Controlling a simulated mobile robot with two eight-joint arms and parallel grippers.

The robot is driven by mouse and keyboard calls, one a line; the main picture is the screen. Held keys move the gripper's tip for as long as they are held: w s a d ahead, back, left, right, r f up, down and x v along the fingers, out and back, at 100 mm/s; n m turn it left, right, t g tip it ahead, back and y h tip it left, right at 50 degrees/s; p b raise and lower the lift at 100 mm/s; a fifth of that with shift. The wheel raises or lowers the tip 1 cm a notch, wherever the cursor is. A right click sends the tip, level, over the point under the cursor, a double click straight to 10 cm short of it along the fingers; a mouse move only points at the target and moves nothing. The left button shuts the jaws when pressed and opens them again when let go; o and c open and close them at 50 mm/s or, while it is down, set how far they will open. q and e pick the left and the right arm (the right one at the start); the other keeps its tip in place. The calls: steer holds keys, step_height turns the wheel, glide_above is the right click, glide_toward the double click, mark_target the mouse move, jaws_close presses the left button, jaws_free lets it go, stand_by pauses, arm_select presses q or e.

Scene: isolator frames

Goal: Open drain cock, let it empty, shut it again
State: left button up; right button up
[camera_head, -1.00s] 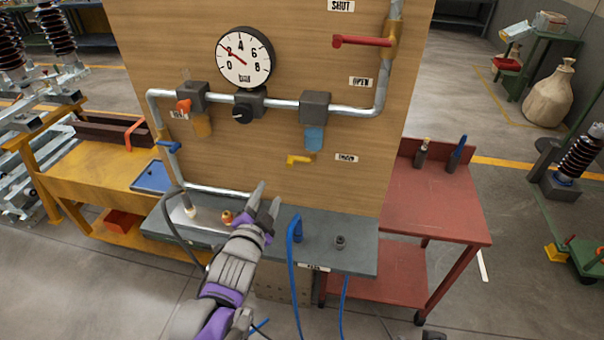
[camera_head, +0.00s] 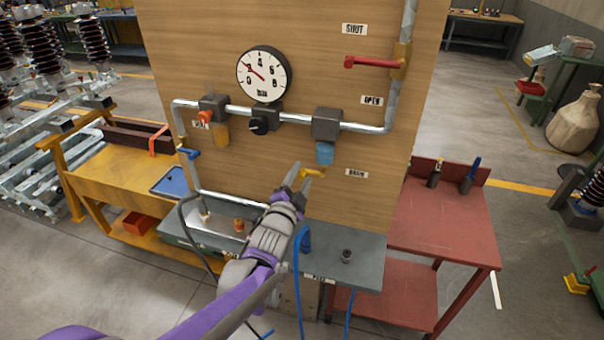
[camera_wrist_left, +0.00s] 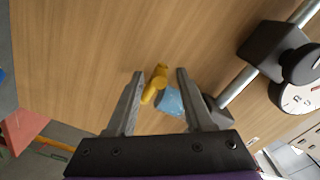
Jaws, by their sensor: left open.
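The yellow drain cock (camera_head: 311,172) sits on the wooden panel beneath a blue bowl (camera_head: 324,153), beside a drain label (camera_head: 357,174). My left gripper (camera_head: 300,178) is open at the cock, its fingertips overlapping it in the head view. In the left wrist view the yellow cock (camera_wrist_left: 155,84) and the light blue bowl (camera_wrist_left: 170,102) show between the two spread fingers (camera_wrist_left: 160,74), with gaps on both sides. I cannot see contact. The lever's exact position is partly hidden in the head view. My right gripper is out of view.
A red lever (camera_head: 371,62) is at upper right. A grey shelf (camera_head: 367,262) with a blue hose (camera_head: 297,262) lies below; a red cart (camera_head: 444,225) stands right.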

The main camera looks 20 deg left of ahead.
arm_select(q)
steer(key=shift+w, duration=0.65)
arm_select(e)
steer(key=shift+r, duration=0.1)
arm_select(q)
jaws_close()
